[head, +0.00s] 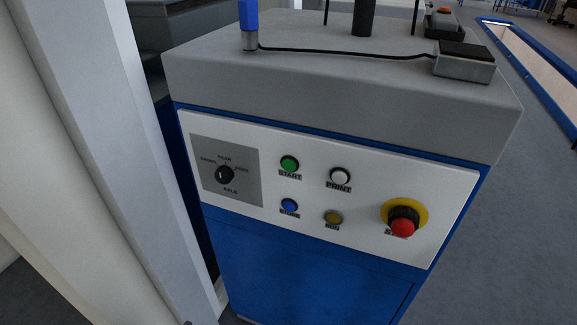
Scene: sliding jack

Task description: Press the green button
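The green button (289,164) is a round button labelled START, at the upper middle of a white control panel (300,235) on a blue and grey cabinet. It faces me and nothing covers it. A white button (340,176) labelled PRINT is to its right, a blue button (289,205) is below it, and a yellow button (333,218) is below and to the right. Neither of my grippers shows in the head view.
A red emergency knob (402,227) on a yellow ring is at the panel's right, and a black rotary dial (224,175) at its left. A pale upright post (150,150) stands close on the left. The space before the panel is clear.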

